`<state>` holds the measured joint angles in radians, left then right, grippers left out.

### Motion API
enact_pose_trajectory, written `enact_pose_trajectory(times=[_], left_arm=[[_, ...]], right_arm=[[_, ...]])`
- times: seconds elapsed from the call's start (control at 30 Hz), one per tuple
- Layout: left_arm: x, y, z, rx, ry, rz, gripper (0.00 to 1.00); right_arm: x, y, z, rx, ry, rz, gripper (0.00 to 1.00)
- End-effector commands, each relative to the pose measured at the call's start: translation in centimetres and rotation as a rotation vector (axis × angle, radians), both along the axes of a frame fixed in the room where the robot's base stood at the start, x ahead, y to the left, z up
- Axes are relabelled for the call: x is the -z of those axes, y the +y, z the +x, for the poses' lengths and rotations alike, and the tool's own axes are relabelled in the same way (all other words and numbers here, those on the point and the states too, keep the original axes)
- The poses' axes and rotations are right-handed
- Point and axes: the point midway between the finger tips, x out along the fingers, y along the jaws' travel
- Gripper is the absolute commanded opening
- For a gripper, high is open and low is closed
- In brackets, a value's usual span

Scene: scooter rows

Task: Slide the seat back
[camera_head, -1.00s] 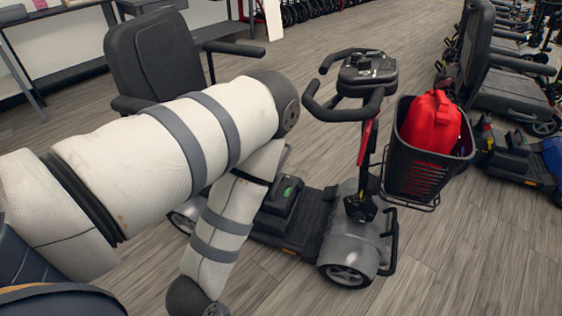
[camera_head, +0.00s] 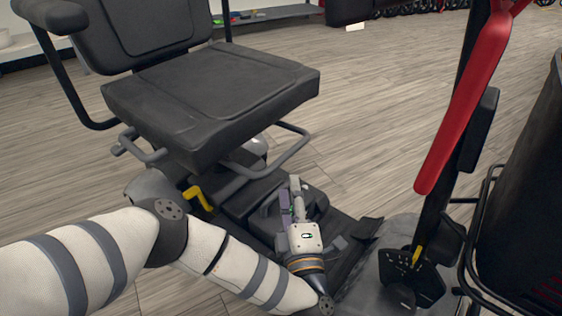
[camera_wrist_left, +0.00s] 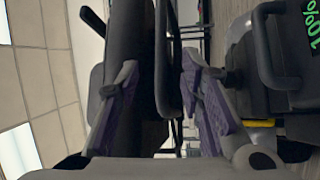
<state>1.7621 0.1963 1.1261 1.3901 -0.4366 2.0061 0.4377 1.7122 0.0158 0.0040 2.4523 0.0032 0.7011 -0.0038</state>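The scooter's seat (camera_head: 212,95) is a black padded cushion with a backrest, at the upper left of the head view. A grey bent bar (camera_head: 285,150) sticks out under the seat's front edge. In the left wrist view, turned sideways, the seat (camera_wrist_left: 130,75) and the bar (camera_wrist_left: 166,60) show between the fingers, beyond them. My left gripper (camera_head: 291,190) is low over the scooter's deck, in front of the bar and below the seat. Its fingers (camera_wrist_left: 155,85) are spread and hold nothing; it looks apart from the bar. My right gripper is not in view.
A yellow lever (camera_head: 198,197) sits below the seat. The black battery box (camera_wrist_left: 282,60) with a green display is close to the left gripper. The tiller with a red part (camera_head: 465,100) and a basket (camera_head: 530,200) stand at the right. Open floor lies behind.

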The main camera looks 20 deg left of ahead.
Motion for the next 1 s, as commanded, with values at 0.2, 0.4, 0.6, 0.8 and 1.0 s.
enact_pose_trajectory(times=[0.2,0.4,0.6,0.8,1.0], left_arm=[[0.3,2.5,4.6,0.001,0.004,0.003,0.35],[-0.9,4.3,7.9,0.001,0.005,0.002,0.35],[-1.4,4.9,9.1,0.004,0.006,0.003,0.35],[-1.4,4.9,9.1,0.005,0.006,0.003,0.35],[-1.4,4.9,9.1,0.005,0.006,0.003,0.0]], right_arm=[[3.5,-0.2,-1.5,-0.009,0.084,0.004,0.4],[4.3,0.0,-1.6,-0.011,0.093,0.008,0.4],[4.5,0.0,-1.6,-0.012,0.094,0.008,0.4],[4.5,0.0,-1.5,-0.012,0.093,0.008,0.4],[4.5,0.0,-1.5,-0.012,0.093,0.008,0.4]])
